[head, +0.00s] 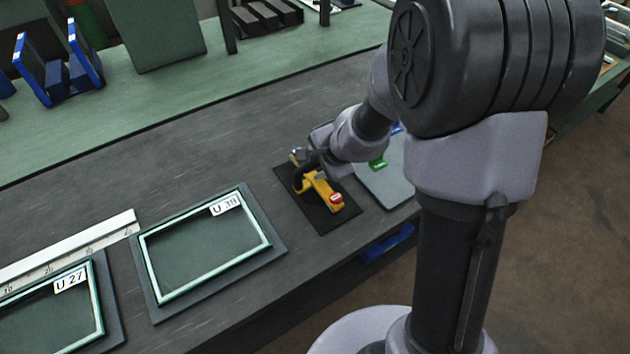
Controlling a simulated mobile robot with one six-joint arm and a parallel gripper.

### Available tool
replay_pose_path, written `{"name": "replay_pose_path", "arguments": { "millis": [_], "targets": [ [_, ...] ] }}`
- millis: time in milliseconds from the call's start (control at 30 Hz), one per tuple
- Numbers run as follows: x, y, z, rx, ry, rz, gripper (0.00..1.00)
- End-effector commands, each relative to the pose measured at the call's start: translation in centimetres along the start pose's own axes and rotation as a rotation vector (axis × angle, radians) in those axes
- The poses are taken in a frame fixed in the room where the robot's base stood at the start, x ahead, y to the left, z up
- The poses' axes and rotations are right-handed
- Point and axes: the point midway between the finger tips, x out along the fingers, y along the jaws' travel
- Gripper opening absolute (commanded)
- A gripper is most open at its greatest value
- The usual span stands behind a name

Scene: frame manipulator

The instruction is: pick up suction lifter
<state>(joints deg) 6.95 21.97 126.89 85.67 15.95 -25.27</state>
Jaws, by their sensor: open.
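The suction lifter (325,192) is yellow with a red part at its near right end and a dark part at its far left end. It lies on a black mat (325,220) on the grey workbench. My gripper (306,172) is at the lifter's far end, low over the mat and very close to it. The gripper is open. It and my wrist hide part of the lifter, and I cannot tell whether the fingers touch it.
A frame labelled U 39 (205,246) lies left of the mat. A frame labelled U 27 (62,310) and a white ruler (75,247) lie further left. A grey board (385,183) with a green item (378,163) lies right of the mat. Blue holders (60,72) stand at the back.

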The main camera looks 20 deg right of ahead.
Motion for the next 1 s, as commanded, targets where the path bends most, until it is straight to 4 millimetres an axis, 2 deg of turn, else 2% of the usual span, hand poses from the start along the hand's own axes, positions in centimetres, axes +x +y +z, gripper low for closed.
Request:
{"name": "replay_pose_path", "arguments": {
  "millis": [133,167,367,1000],
  "targets": [
    [-0.13,-0.09,0.0,0.0,0.0,-0.001,0.44],
    [-0.14,-0.09,0.0,0.0,0.0,-0.001,0.4],
    [-0.15,-0.08,0.0,0.0,0.0,-0.001,0.01],
    [-0.17,-0.1,0.0,0.0,0.0,-0.001,0.0]
  ]
}}
